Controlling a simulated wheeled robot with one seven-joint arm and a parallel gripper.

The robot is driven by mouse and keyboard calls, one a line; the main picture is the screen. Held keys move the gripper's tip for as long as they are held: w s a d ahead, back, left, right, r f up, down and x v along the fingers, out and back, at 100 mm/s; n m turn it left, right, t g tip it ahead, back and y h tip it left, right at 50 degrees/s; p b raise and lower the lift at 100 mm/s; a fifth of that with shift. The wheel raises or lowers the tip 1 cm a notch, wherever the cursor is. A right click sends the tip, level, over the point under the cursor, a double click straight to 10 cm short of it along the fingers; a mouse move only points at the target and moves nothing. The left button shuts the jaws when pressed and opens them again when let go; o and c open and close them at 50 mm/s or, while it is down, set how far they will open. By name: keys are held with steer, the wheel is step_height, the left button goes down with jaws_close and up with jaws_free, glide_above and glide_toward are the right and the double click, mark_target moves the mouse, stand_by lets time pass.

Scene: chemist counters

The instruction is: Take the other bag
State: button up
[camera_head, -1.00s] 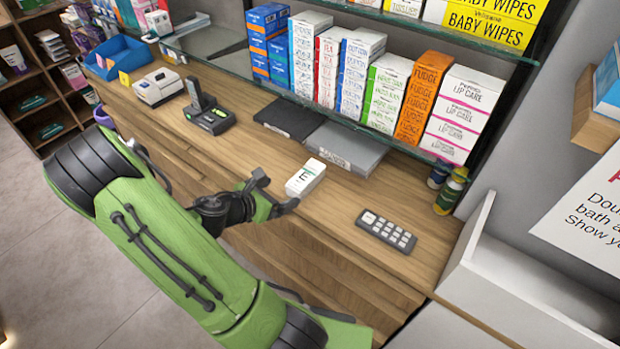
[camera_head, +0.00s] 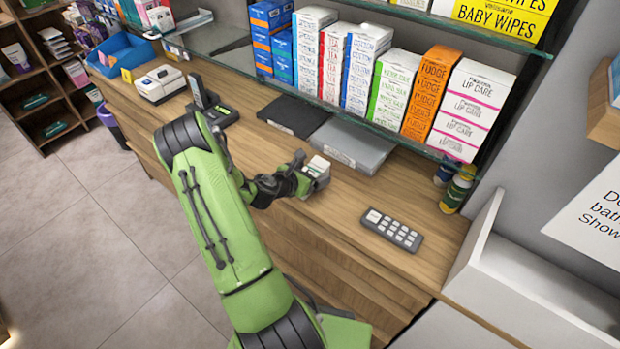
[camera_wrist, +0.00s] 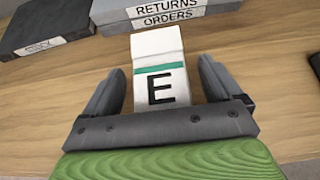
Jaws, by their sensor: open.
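A small white bag (camera_wrist: 158,48) with a green stripe and a black letter E is on the wooden counter (camera_wrist: 265,95). It also shows in the head view (camera_head: 319,164), partly hidden by my gripper (camera_head: 308,174). In the wrist view my gripper (camera_wrist: 158,78) is open, with one finger on each side of the bag and visible gaps between fingers and bag. No other bag can be made out.
A grey file box (camera_head: 348,143) labelled returns and orders and a black one (camera_head: 293,114) lie behind the bag. A keypad (camera_head: 392,230) is to the right, and a phone (camera_head: 208,105) to the left. A glass shelf (camera_head: 385,132) with several boxes overhangs the back.

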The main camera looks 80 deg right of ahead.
steer(key=shift+a, duration=0.15)
steer(key=shift+c, duration=0.5)
steer(key=c, duration=1)
steer(key=shift+r, duration=0.1)
steer(key=shift+c, duration=0.3)
steer(key=shift+r, duration=0.1)
